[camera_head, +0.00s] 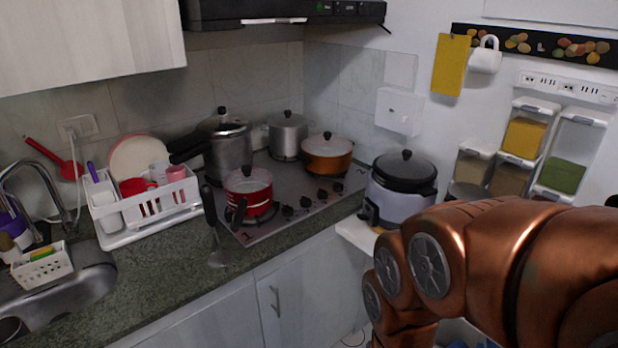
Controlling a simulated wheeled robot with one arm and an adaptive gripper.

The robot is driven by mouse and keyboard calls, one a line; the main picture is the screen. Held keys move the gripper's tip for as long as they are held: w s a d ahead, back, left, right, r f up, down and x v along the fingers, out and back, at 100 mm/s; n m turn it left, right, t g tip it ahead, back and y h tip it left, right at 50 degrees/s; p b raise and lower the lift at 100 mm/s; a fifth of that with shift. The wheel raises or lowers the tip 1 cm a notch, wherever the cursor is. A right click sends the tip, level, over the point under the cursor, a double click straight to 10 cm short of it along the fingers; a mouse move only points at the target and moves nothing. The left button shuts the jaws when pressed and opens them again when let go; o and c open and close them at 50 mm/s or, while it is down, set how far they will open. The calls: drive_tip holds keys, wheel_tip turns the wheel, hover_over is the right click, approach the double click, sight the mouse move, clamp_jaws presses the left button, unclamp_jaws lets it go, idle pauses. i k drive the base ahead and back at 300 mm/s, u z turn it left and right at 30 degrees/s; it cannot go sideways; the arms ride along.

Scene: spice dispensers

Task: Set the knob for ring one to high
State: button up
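A grey stove top (290,212) is set into the counter in the middle of the view. Several dark knobs (305,202) stand in a row along its front right part; their settings are too small to read, and I cannot tell which one belongs to ring one. A red pot (249,190) stands at the front left of the stove, and an orange pan (327,154) at the back right. Two silver pots stand behind. My copper-coloured arm fills the lower right. My gripper is not in view.
A rice cooker (402,185) stands right of the stove on a white surface. A dish rack (143,204) and a sink (75,285) are on the left. A dark utensil (211,215) lies beside the stove's left edge. Spice dispensers (525,138) hang on the right wall.

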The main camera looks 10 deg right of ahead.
sight(287, 211)
drive_tip(key=u, duration=0.55)
drive_tip(key=k, duration=1.3)
drive_tip(key=i, duration=0.5)
drive_tip(key=z, duration=0.75)
drive_tip(key=i, duration=0.7)
drive_tip(key=u, duration=0.5)
drive_tip(key=i, duration=0.75)
drive_tip(key=u, duration=0.7)
